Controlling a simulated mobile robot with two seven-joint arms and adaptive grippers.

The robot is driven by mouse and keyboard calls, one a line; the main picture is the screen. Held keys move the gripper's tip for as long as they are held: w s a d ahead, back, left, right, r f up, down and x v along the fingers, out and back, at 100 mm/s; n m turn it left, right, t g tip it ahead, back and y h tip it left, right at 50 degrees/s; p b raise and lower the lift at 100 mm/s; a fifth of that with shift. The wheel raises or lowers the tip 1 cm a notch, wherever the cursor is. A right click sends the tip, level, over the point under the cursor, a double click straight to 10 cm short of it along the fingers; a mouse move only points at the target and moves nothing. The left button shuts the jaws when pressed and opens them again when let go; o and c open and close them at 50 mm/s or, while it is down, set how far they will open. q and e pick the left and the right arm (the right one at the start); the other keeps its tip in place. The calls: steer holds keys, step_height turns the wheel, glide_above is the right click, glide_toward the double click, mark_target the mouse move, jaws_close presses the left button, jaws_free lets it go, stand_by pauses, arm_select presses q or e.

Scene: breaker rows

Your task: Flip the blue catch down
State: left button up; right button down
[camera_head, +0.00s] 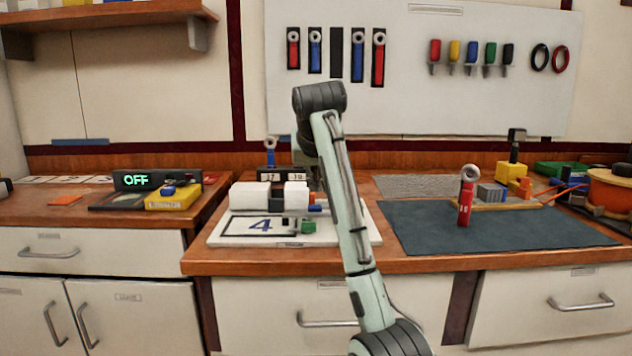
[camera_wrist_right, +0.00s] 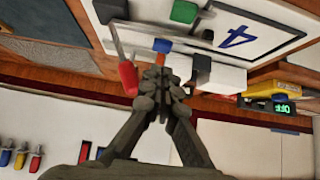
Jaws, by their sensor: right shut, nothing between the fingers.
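The blue catch (camera_head: 315,208) is a small blue piece at the right end of the white breaker row (camera_head: 250,197), partly hidden by my right arm in the head view. It also shows in the right wrist view (camera_wrist_right: 162,46), just beyond my fingertips. My right gripper (camera_wrist_right: 160,73) is shut and empty, its tips close to the catch; I cannot tell whether they touch. In the head view the arm largely hides this gripper. My left gripper is in neither view.
A red handle (camera_wrist_right: 128,78) is left of the fingertips in the wrist view. A green block (camera_head: 309,227) and a black piece (camera_head: 285,222) stand on the white board (camera_head: 220,240) marked 4. The dark mat (camera_head: 420,235) to the right has free room around a red tagged piece (camera_head: 465,205).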

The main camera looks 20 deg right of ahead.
glide_toward(307, 204)
steer(key=shift+s+d+f, duration=0.2)
steer(key=shift+d+f, duration=0.25)
steer(key=shift+f, duration=0.05)
steer(key=shift+s+d+f, duration=0.15)
steer(key=shift+d+f, duration=0.3)
steer(key=shift+d, duration=0.05)
steer(key=shift+w+d+f, duration=0.1)
steer(key=shift+w+f, duration=0.3)
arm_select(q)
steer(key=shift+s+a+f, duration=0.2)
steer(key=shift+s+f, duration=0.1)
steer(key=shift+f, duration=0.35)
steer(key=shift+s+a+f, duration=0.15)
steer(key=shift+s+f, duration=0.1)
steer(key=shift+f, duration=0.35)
arm_select(e)
steer(key=shift+f, duration=0.1)
steer(key=shift+w+a+f, duration=0.25)
steer(key=shift+a+f, duration=0.55)
steer(key=shift+a, duration=0.05)
steer(key=shift+a+f, duration=0.1)
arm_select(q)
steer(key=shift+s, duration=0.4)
